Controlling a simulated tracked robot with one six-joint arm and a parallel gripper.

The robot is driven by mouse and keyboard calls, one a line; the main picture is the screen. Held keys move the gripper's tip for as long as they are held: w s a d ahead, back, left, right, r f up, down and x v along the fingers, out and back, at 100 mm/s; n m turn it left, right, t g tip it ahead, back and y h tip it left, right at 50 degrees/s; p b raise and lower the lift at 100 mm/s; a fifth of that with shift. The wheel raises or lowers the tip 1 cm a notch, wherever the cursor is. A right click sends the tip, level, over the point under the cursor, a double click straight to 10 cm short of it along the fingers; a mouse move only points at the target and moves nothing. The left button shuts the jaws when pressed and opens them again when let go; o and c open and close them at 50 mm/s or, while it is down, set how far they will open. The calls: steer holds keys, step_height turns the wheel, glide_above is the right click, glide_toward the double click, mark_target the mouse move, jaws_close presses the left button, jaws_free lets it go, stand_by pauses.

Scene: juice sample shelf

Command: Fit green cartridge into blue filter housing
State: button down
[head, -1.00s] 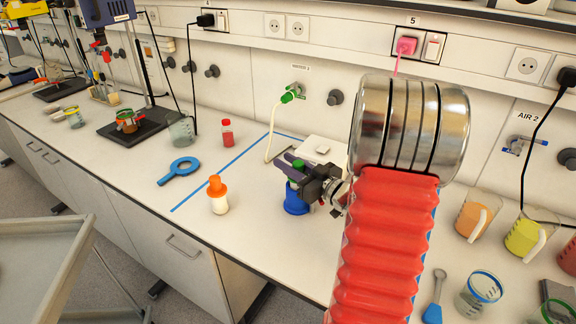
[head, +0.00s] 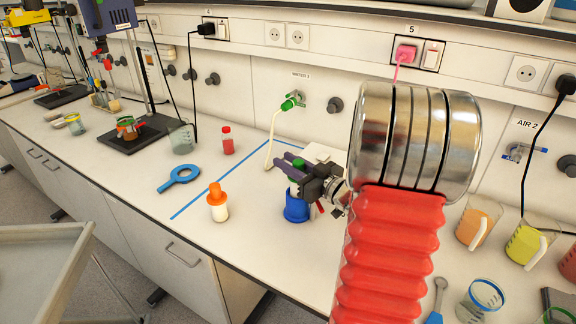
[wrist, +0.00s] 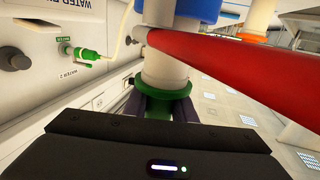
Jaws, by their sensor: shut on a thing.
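My gripper (head: 294,166) has purple fingers and is shut on the green cartridge (head: 298,163) just above the blue filter housing (head: 297,209). The cartridge is upright, with a white body below its green top. The housing stands on the bench directly under it. In the wrist view the cartridge's green collar (wrist: 160,105) sits between the fingers, and part of the blue housing (wrist: 197,9) shows at the top edge. I cannot tell whether the cartridge's lower end touches or enters the housing.
A red bar (wrist: 235,68) crosses the wrist view close by. A white bottle with an orange cap (head: 217,202) stands left of the housing. A hose hangs behind.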

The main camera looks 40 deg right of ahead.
steer(key=shift+r, duration=0.6)
steer(key=shift+r, duration=0.35)
steer(key=shift+r, duration=0.35)
steer(key=shift+f, duration=3.25)
stand_by(2.0)
steer(key=shift+r, duration=0.1)
steer(key=shift+r, duration=0.8)
steer(key=shift+r, duration=0.2)
steer(key=shift+r, duration=0.4)
steer(key=shift+r, duration=0.35)
